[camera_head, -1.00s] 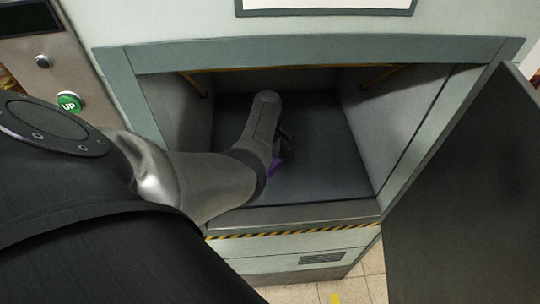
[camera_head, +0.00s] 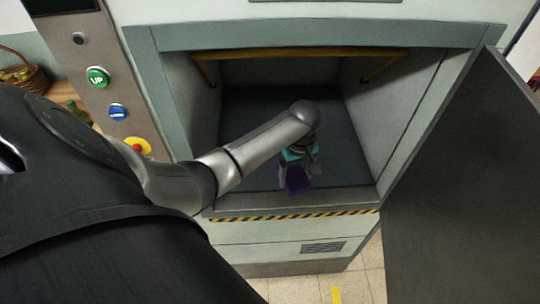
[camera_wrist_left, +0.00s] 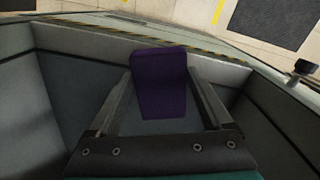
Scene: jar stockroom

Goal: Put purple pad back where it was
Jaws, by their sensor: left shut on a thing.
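The purple pad (camera_head: 296,180) is at the front part of the lift compartment floor (camera_head: 250,172), near the striped sill. My left gripper (camera_head: 299,172) is shut on it, reaching in through the opening. In the left wrist view the purple pad (camera_wrist_left: 160,82) sits between the two fingers of the left gripper (camera_wrist_left: 158,78), its far end toward the sill. I cannot tell whether the pad touches the floor. My right gripper is not in view.
A dark door (camera_head: 455,190) stands open at the right. A yellow-black striped edge (camera_head: 290,215) runs along the sill. A yellow bar (camera_head: 300,54) crosses the upper back. A panel with a green UP button (camera_head: 98,77) is at the left. The compartment floor behind the gripper looks clear.

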